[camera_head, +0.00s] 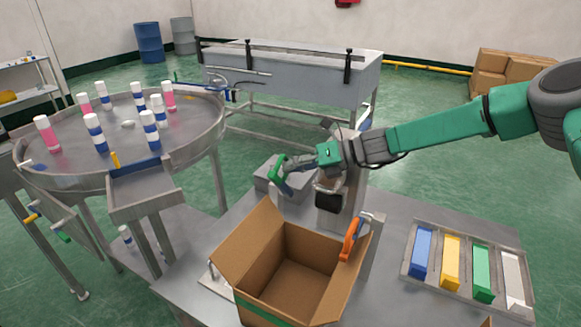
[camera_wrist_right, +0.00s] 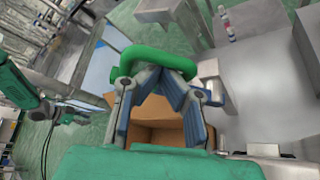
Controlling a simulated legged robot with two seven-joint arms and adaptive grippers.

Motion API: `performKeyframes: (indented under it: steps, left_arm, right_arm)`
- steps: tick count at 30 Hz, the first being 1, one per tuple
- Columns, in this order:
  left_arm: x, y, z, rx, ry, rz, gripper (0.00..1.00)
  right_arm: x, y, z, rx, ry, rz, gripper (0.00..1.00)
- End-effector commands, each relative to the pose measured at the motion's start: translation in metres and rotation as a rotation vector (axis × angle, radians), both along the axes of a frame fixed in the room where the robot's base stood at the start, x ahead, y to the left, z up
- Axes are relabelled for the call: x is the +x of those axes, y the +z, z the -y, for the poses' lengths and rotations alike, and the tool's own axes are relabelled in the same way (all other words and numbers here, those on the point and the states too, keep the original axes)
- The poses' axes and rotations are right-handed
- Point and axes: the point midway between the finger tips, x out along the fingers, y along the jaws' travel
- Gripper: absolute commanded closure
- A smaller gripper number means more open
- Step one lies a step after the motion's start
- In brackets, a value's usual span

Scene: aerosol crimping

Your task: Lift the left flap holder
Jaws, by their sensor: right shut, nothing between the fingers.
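An open cardboard box (camera_head: 300,275) stands on the front table, its left flap (camera_head: 247,232) folded outward. An orange handle (camera_head: 352,236) is on a metal post at the box's right side. A metal plate (camera_head: 207,276) shows low at the box's left; most of it is hidden. My right gripper (camera_head: 287,170) is behind and above the box, shut and empty. A green bent handle (camera_wrist_right: 142,52) lies across its fingertips in the wrist view, not gripped; whether it touches them I cannot tell. A green arm with a gripper (camera_wrist_right: 68,114), probably my left, shows small at the wrist view's left edge.
A round table (camera_head: 128,124) with several pink and blue-white bottles stands at the left. A tray (camera_head: 465,268) with blue, yellow, green and white blocks lies at the right. A grey block (camera_head: 268,178) sits behind the box. A long grey bench (camera_head: 290,68) is farther back.

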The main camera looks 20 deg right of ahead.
Motion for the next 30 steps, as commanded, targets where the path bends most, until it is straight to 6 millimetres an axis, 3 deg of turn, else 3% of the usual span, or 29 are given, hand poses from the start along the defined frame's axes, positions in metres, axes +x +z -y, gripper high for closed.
performKeyframes:
  steps: [8, 21, 30]
  left_arm:
    - [-0.003, 0.001, 0.0, 0.0, 0.0, 0.003, 0.74]
    - [-0.002, 0.001, 0.0, 0.0, 0.0, 0.003, 0.74]
    - [-0.002, 0.0, -0.001, -0.001, 0.0, 0.003, 0.74]
  right_arm:
    - [-0.005, 0.007, 0.015, 0.0, -0.002, 0.003, 1.0]
    - [-0.037, 0.034, 0.091, 0.002, -0.002, 0.001, 1.0]
    - [-0.044, 0.039, 0.104, 0.0, 0.0, -0.001, 1.0]
